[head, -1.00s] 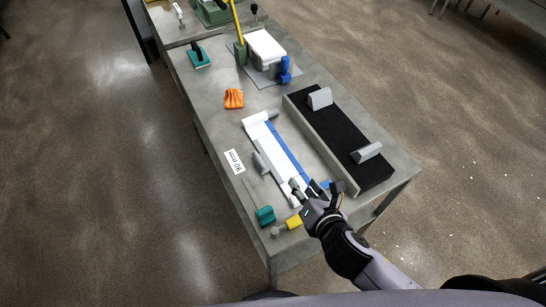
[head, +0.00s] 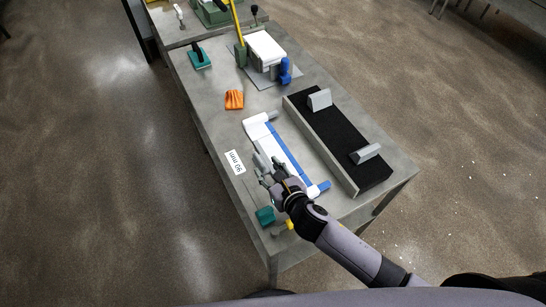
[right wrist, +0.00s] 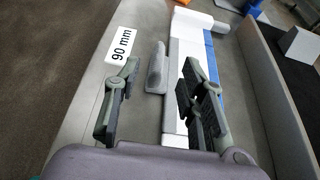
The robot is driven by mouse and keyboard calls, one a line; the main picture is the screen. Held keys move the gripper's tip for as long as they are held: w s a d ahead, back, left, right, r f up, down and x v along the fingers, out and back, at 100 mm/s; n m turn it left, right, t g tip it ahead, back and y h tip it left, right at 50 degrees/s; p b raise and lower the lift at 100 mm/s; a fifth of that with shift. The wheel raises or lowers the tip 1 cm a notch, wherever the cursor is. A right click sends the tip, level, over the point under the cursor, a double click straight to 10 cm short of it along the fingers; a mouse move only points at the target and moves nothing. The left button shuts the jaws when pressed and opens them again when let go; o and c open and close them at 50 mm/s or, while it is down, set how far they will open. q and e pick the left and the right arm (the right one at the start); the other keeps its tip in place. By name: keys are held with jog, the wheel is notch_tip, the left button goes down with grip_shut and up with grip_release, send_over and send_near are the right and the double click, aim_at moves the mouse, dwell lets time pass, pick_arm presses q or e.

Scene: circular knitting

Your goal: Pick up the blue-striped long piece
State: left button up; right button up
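The blue-striped long piece (head: 286,153), white with a blue stripe along its right side, lies on the grey table in the head view. In the right wrist view it (right wrist: 212,60) runs up the picture, partly hidden by my right finger. My right gripper (head: 270,171) is at the near left part of this piece. In the right wrist view the right gripper's two fingers (right wrist: 157,82) are wide apart, with a small grey block (right wrist: 157,68) showing between and beyond them. Nothing is held. My left gripper is not in view.
A black-topped tray (head: 345,135) with grey blocks stands to the right. A "90 mm" label (head: 234,162) lies at the left. A teal piece (head: 265,215) and a yellow piece (head: 289,225) lie near the front edge. An orange bundle (head: 234,99) lies farther back.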

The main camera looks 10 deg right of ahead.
aim_at(258, 159)
jog(key=shift+p+x, duration=0.3)
jog(key=shift+x, duration=2.85)
jog(key=shift+s, duration=0.1)
jog(key=shift+c, duration=0.6)
grip_shut()
